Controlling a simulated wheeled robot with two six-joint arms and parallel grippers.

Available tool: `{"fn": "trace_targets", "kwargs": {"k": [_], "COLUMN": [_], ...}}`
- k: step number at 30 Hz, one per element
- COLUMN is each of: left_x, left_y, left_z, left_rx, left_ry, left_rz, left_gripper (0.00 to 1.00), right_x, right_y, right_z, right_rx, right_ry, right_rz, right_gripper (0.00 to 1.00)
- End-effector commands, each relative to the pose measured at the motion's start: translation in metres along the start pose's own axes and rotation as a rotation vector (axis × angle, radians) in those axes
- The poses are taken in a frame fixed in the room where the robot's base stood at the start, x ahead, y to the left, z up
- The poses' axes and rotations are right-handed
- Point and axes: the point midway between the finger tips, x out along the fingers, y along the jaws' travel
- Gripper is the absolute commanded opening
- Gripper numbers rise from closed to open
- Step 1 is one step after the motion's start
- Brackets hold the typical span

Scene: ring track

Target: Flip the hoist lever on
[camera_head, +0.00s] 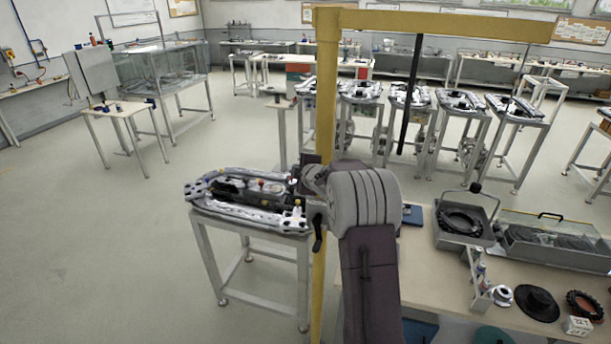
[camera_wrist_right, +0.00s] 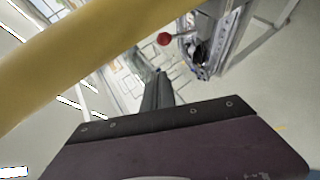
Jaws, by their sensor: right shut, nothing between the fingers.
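The yellow hoist post (camera_head: 327,95) rises beside my right arm and carries a long yellow boom (camera_head: 440,22). In the right wrist view the post (camera_wrist_right: 80,55) crosses the upper left. A red ball knob (camera_wrist_right: 165,39) on a short pale stem shows just beyond the tips of my right gripper (camera_wrist_right: 158,82), with a visible gap. I cannot tell where the stem is mounted. My right gripper is shut and empty. In the head view my arm hides its fingertips and I cannot make out the lever. My left gripper is not in view.
A white stand (camera_head: 250,228) with a grey assembly (camera_head: 245,193) is left of the post. The floor at left is clear.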

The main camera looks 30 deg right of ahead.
Motion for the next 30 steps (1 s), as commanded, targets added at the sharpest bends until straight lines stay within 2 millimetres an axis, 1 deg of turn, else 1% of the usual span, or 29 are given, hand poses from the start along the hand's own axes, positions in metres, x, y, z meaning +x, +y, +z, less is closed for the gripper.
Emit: {"fn": "trace_targets", "kwargs": {"k": [1,6,9,12,16,30], "left_x": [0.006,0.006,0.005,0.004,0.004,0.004], "left_y": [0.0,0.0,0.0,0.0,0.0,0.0], "left_z": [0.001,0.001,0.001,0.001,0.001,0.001], "left_rx": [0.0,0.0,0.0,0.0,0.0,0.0], "left_ry": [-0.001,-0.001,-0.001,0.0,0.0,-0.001], "left_rz": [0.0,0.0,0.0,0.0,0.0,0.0], "left_gripper": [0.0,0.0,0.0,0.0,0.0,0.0], "right_x": [-0.013,-0.051,-0.066,-0.075,-0.08,-0.08], "right_y": [0.0,0.008,0.011,0.012,0.012,0.012], "right_z": [0.002,0.002,0.002,0.001,0.002,0.002], "right_rx": [-0.001,-0.001,-0.001,0.0,0.0,0.0], "right_ry": [-0.001,-0.001,-0.001,0.0,0.0,0.0], "right_rz": [0.004,0.003,0.003,0.002,0.0,0.0], "right_gripper": [0.0,0.0,0.0,0.0,0.0,0.0]}}
